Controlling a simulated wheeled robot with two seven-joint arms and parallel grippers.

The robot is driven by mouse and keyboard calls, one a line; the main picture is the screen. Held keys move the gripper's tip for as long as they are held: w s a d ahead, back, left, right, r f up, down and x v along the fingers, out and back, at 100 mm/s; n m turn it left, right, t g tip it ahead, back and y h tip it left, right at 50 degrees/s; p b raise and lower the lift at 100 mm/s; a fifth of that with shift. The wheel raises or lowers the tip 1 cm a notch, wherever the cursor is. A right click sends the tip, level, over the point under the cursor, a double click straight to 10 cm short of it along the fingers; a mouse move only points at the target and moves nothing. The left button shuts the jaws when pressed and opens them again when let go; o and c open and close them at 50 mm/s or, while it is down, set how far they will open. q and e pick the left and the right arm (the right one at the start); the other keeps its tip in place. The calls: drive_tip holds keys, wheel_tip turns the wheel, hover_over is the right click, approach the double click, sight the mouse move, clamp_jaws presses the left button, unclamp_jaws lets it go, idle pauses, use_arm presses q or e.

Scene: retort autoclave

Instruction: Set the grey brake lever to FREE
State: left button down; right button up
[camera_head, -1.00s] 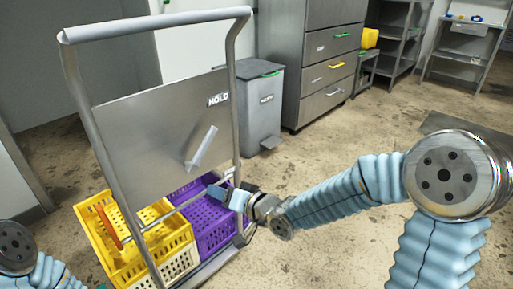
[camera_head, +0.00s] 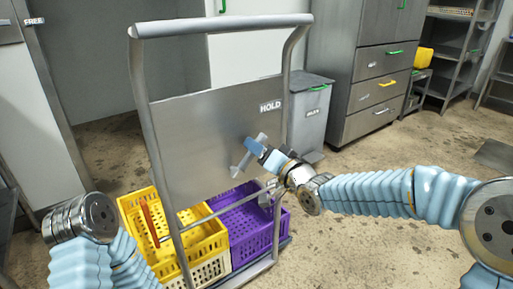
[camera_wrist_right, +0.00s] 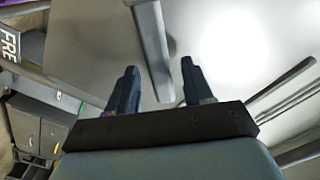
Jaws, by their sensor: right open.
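The grey brake lever (camera_head: 240,167) is on the upright metal panel (camera_head: 195,125) of the cart and slants up to the right in the head view. In the right wrist view, the grey lever (camera_wrist_right: 151,45) appears between the open fingers (camera_wrist_right: 159,88); contact cannot be told. My left gripper is out of view.
The cart's tubular frame (camera_head: 220,25) surrounds the panel. A yellow crate (camera_head: 135,207) and a purple crate (camera_head: 250,228) sit low behind it, with an orange-red handle (camera_head: 149,222) nearby. A grey bin (camera_head: 312,115) and drawer cabinet (camera_head: 370,80) stand behind. The floor at right is open.

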drive_tip(key=shift+w+a, duration=0.45)
drive_tip(key=shift+w, duration=0.15)
clamp_jaws()
